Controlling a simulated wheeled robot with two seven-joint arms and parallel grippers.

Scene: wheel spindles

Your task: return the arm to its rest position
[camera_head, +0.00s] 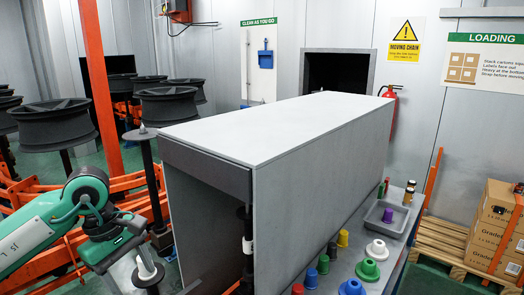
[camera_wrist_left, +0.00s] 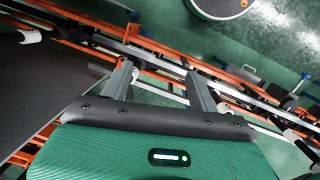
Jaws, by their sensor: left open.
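My left arm (camera_head: 30,232) comes in from the left, green with a dark grey joint, bent down beside the grey tunnel housing. Only the back of its gripper shows in the head view, and the fingers are not clear there. In the left wrist view my left gripper (camera_wrist_left: 162,82) has its two grey fingers apart with nothing between them. Orange frame rails and dark bars run beyond the fingers. My right gripper is in neither view.
The grey tunnel housing (camera_head: 270,125) stands close right of the arm. A spindle with a white tip (camera_head: 147,272) stands near the gripper. Black wheels (camera_head: 52,122) on spindles stand at the left among orange rails. Coloured cups and a grey tray (camera_head: 386,219) lie on the right.

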